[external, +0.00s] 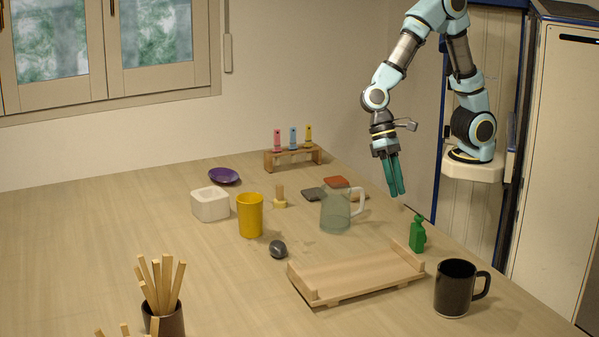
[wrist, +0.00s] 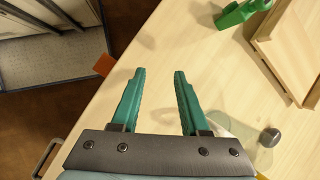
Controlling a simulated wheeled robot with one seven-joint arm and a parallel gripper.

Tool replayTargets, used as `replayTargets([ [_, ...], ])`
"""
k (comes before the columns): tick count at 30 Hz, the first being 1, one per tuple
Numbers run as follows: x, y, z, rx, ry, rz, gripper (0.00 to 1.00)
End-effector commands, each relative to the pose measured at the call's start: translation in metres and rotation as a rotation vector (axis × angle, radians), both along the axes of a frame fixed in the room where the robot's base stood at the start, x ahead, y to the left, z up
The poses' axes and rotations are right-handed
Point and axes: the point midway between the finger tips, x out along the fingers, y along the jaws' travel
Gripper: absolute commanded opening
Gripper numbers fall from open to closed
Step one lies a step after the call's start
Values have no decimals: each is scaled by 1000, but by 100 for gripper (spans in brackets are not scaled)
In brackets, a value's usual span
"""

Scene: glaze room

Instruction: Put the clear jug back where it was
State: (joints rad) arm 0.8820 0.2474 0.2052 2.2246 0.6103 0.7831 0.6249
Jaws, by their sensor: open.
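The clear jug (external: 335,213) stands upright on the table, with its handle on the right side in the external view. It is see-through and slightly greenish. In the wrist view, part of the jug (wrist: 233,127) shows at lower right, beyond the right finger and partly hidden by the gripper body. My gripper (external: 397,192) has green fingers that point down; it is open and empty, above the table's right edge and to the right of the jug, apart from it. The fingers also show in the wrist view (wrist: 160,72) with nothing between them.
A wooden tray (external: 355,276) and a green bottle (external: 418,235) are in front of the jug. A black mug (external: 455,288) is at front right. A yellow cup (external: 250,216), a grey stone (external: 278,249) and a white pot (external: 210,204) are left. Coloured tiles (external: 335,182) lie behind.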

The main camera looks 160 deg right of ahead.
Motion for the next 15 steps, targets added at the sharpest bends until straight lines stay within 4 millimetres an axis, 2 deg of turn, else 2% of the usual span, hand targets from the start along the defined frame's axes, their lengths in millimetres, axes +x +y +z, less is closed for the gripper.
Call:
replayTargets([
  [1, -5, 22, -5, -74, 2, 152, 45],
  [6, -27, 71, -19, -304, -23, 658, 45],
  [12, -48, 112, -26, -517, -100, 1220, 45],
  [15, -54, 126, -27, -585, -139, 1419, 45],
])
